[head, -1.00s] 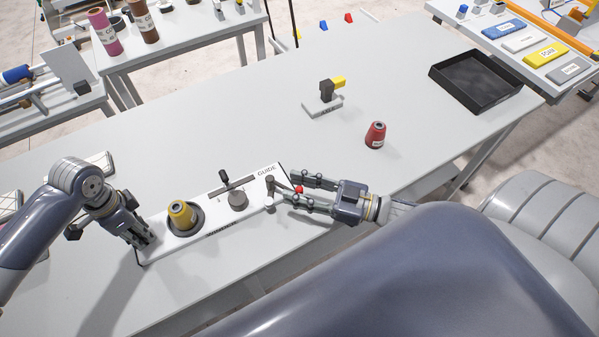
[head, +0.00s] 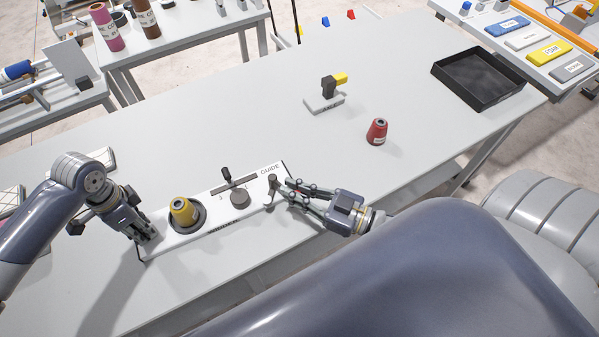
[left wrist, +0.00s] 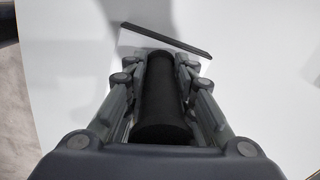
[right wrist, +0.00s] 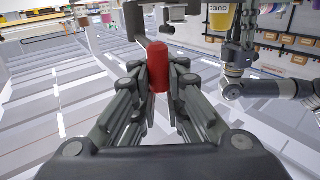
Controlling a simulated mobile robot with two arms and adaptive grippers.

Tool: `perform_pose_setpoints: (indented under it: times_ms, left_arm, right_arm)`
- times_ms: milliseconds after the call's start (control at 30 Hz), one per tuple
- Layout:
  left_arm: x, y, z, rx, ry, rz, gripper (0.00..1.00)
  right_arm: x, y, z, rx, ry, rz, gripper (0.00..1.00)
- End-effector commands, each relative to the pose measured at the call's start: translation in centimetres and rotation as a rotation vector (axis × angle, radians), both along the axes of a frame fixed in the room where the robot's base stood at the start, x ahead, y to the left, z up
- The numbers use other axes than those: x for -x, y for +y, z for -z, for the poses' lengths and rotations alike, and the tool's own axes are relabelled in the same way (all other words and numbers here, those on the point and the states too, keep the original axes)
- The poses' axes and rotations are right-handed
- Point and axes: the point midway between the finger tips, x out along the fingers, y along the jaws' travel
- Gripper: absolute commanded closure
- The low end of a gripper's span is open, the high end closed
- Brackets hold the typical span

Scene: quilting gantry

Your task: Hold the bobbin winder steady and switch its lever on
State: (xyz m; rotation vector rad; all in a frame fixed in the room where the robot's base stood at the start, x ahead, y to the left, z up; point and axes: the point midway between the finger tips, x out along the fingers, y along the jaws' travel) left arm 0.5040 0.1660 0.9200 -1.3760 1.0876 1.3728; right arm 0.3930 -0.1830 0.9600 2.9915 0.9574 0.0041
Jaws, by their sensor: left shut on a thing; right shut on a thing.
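The bobbin winder (head: 215,225) is a long white plate lying on the table, with a yellow cone (head: 183,212) at its left part, a black knob in a slot and a grey dial in the middle. My left gripper (head: 148,236) is at its left end, shut on a black cylindrical handle (left wrist: 162,100), seen in the left wrist view. My right gripper (head: 287,190) is at the right end, shut on the red lever tip (right wrist: 158,68), which stands between its fingers in the right wrist view. The fingers hide the lever in the head view.
A black tray (head: 478,80) lies at the far right. The middle of the table is clear.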

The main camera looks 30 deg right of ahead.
Motion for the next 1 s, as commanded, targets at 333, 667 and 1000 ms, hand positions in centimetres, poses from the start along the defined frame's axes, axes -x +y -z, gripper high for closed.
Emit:
perform_pose_setpoints:
  times_ms: [333,667,1000]
  left_arm:
    - [0.5,-0.1,0.6,0.001,0.011,-0.002,1.00]
    - [0.5,-0.2,0.6,0.003,0.012,0.000,1.00]
    - [0.5,-0.2,0.6,0.003,0.012,0.001,1.00]
  right_arm:
    - [0.4,2.5,0.0,-0.012,-0.001,0.120,1.00]
    - [0.0,4.0,0.0,-0.006,0.000,0.262,1.00]
    - [-0.5,5.5,0.0,-0.005,-0.002,0.260,1.00]
